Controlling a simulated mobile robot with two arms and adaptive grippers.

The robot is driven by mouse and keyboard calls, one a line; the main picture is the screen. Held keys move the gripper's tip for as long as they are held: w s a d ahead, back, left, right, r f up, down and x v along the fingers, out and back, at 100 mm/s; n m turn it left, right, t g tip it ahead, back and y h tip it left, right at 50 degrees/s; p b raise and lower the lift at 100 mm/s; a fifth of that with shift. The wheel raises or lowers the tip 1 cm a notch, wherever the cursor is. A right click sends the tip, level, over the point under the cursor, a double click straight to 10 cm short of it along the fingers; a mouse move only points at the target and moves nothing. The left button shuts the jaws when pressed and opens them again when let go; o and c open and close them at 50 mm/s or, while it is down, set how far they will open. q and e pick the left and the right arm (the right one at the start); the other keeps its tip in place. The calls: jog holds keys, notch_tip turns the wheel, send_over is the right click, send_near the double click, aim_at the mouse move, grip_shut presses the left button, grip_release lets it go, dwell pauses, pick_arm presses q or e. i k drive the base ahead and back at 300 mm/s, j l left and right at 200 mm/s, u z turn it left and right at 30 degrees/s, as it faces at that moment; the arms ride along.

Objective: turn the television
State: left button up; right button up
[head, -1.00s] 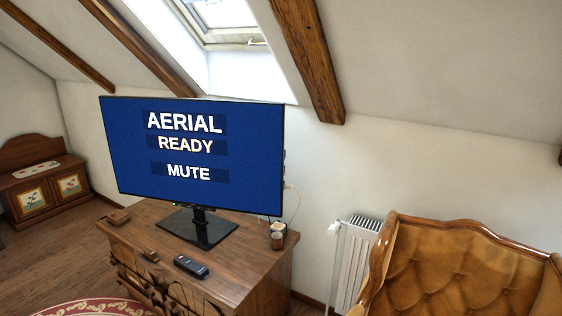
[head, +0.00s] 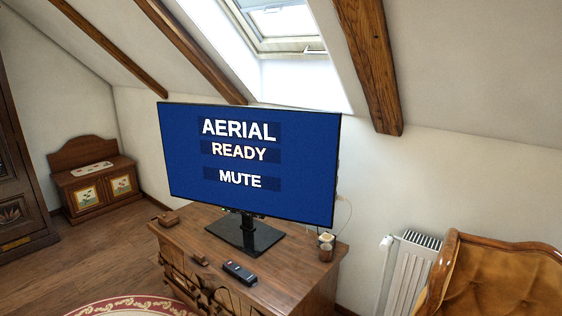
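The television (head: 250,165) stands upright on a black base (head: 246,234) on top of a carved wooden cabinet (head: 290,275). Its blue screen is lit and reads AERIAL, READY, MUTE. The screen faces towards me, slightly angled. A black remote control (head: 240,272) lies on the cabinet top in front of the base. Neither of my grippers shows in the head view.
A small brown box (head: 168,219) and a small dark item (head: 200,259) lie on the cabinet's left side; small jars (head: 326,247) stand at its right. A tan armchair (head: 500,275) and radiator (head: 410,275) are right. Wooden floor (head: 105,255) is open at left.

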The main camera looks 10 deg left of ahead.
aim_at(280, 163)
jog(key=i+j, duration=0.15)
jog(key=j, duration=0.35)
jog(key=i+j+z, duration=0.15)
jog(key=j, duration=0.3)
jog(key=i+j, duration=0.2)
jog(key=j, duration=0.3)
jog(key=i+j+z, duration=0.15)
jog(key=j, duration=0.35)
jog(key=i+j, duration=0.1)
jog(key=j, duration=0.4)
jog(key=i+j+z, duration=0.15)
jog(key=j, duration=0.9)
jog(key=i+z, duration=0.05)
